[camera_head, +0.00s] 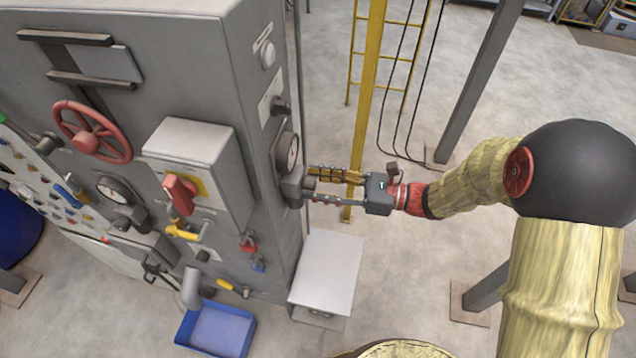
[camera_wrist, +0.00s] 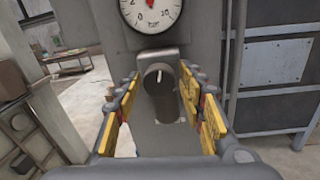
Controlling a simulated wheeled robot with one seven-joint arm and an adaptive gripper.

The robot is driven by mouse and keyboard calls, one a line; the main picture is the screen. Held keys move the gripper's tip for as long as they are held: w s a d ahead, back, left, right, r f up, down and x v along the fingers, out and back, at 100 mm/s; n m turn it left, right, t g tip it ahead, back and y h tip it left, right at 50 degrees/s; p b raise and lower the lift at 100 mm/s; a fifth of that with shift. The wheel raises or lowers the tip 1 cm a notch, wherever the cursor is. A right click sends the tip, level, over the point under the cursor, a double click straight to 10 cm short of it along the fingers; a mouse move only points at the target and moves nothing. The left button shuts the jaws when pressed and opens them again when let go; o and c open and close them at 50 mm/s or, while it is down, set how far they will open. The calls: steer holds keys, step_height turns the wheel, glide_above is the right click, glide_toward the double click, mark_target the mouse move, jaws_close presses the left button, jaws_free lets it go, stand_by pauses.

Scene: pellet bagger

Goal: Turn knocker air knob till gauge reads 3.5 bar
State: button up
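The knob (camera_wrist: 160,79) is a dark round knob with a white pointer mark standing near upright, on a grey block below the round gauge (camera_wrist: 150,14). The gauge is marked "bar", with 0 at left and 10 at right; its top is cut off, so I cannot read its value. In the head view the gauge (camera_head: 287,153) and knob (camera_head: 294,187) are on the cabinet's right side face. My gripper (camera_head: 311,186) reaches in from the right. In the wrist view my gripper (camera_wrist: 161,88) has yellow-padded fingers spread either side of the knob, with gaps visible.
The grey cabinet (camera_head: 235,90) also carries a red handwheel (camera_head: 92,131), a red switch (camera_head: 180,193) and another gauge (camera_head: 114,190). A white box (camera_head: 327,270) stands below my gripper. A yellow post (camera_head: 366,90) rises behind my gripper.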

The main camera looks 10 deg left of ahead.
steer(key=c, duration=0.8)
steer(key=shift+n+b, duration=0.35)
steer(key=shift+n, duration=0.05)
steer(key=shift+c, duration=0.2)
steer(key=n+b, duration=0.7)
steer(key=shift+s+n, duration=0.1)
steer(key=shift+n, duration=0.2)
steer(key=shift+h+b, duration=0.3)
steer(key=shift+b, duration=0.05)
steer(key=o, duration=1.2)
steer(key=shift+c, duration=0.2)
